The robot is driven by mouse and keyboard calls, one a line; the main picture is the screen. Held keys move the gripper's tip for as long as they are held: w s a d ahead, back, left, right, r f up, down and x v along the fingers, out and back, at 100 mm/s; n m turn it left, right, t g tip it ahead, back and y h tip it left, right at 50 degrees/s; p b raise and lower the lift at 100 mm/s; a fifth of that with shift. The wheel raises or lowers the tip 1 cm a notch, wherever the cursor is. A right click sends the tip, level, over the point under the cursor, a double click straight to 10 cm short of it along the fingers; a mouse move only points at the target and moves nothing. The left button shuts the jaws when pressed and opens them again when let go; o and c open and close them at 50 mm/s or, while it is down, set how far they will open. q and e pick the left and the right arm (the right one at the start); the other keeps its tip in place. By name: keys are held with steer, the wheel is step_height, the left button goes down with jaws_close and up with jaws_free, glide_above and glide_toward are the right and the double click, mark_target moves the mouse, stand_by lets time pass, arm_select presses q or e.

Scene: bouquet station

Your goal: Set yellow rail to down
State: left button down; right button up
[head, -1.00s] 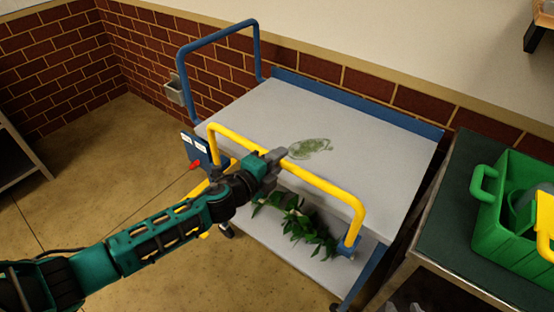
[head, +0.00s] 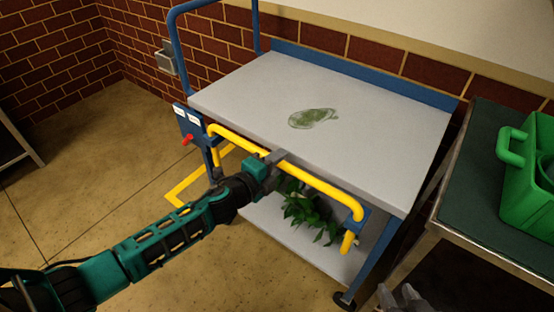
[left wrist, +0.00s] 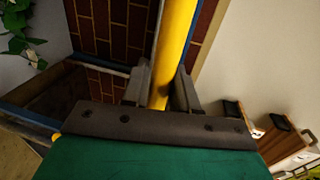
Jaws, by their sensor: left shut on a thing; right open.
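The yellow rail (head: 325,187) is a bent tube at the front of the blue-and-grey cart. It sits at about the height of the top shelf's front edge, leaning outward, with its right end at a blue bracket (head: 361,220). My left gripper (head: 273,158) is shut on the rail's long bar near its middle. In the left wrist view the yellow rail (left wrist: 174,50) runs between the two fingers (left wrist: 160,90). My right gripper (head: 400,297) shows only partly at the bottom edge and is open, away from the cart.
A red knob (head: 187,140) sits on a blue plate with white labels at the cart's left. A greenish patch (head: 313,118) marks the top shelf (head: 370,120). Leafy stems (head: 310,212) lie on the lower shelf. A green container (head: 530,180) stands on the right table (head: 465,190).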

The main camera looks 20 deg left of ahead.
arm_select(q)
steer(key=shift+f, duration=0.6)
steer(key=shift+s, duration=0.1)
steer(key=c, duration=1)
jaws_free()
steer(key=shift+f, duration=0.1)
steer(key=shift+p+v, duration=0.55)
steer(key=shift+v, duration=5.9)
